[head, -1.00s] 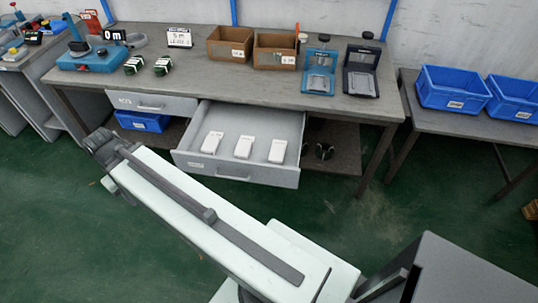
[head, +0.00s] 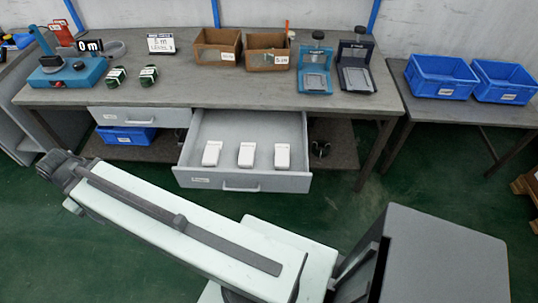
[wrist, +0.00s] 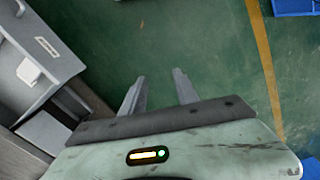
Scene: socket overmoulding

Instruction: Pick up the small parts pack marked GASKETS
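Three small white packs lie in a row in the open grey drawer (head: 240,128) under the workbench: a left pack (head: 212,153), a middle pack (head: 246,155) and a right pack (head: 282,156). Their markings are too small to read, so I cannot tell which says GASKETS. In the wrist view, one white pack (wrist: 29,71) shows in the drawer (wrist: 62,62) at the left edge. My gripper (wrist: 159,74) is open and empty over the green floor, to the right of the drawer. In the head view its fingers cannot be made out at the arm's far end.
A shut drawer (head: 140,118) and a blue bin (head: 126,136) are left of the open drawer. The workbench (head: 190,83) carries cardboard boxes, a blue device and two stands. A side table (head: 425,108) with blue crates stands right.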

